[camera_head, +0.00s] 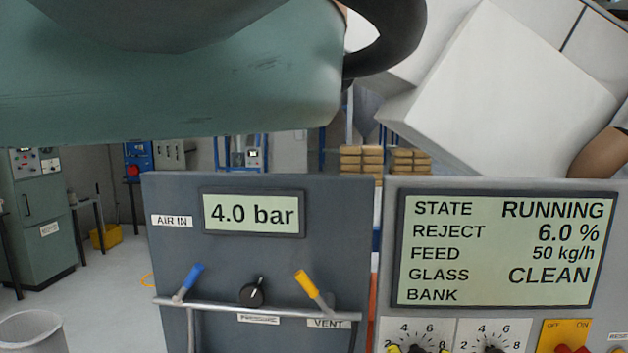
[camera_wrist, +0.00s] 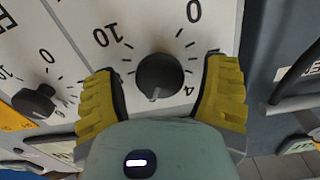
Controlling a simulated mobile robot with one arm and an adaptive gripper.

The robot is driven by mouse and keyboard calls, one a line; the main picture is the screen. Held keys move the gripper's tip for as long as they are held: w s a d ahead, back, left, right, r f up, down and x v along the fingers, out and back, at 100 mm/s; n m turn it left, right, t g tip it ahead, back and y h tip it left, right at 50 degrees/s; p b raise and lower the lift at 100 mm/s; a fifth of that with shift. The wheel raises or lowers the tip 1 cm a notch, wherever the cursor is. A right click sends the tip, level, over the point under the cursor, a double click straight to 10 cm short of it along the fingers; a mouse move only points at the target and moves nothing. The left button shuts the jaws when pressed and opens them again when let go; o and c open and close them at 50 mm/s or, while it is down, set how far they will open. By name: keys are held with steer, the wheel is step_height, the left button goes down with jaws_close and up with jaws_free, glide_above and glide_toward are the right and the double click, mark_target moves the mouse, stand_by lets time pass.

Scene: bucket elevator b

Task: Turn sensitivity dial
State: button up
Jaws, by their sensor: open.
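A black round dial (camera_wrist: 160,76) sits on a white scale plate, seen upside down in the wrist view. Its pale pointer mark faces down in that view, and the numbers 0, 4 and 10 show around it. My gripper (camera_wrist: 165,82) is open, with one yellow finger on each side of the dial. Small gaps show between the fingers and the dial. In the head view only the tops of my gripper (camera_head: 418,350) and this left dial show at the bottom edge. A second black dial (camera_wrist: 35,102) is beside it. No dial name is readable.
A display (camera_head: 505,250) above the dials reads RUNNING, REJECT 6.0 %, FEED 50 kg/h, GLASS CLEAN. A yellow-and-red switch (camera_head: 565,340) is to the right. A grey air panel (camera_head: 345,230) with a rail and valves stands left. My arm covers the upper left.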

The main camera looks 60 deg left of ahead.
steer(key=shift+s+a+r+n+p, duration=0.15)
steer(key=shift+n+p, duration=0.45)
steer(key=shift+p, duration=3.25)
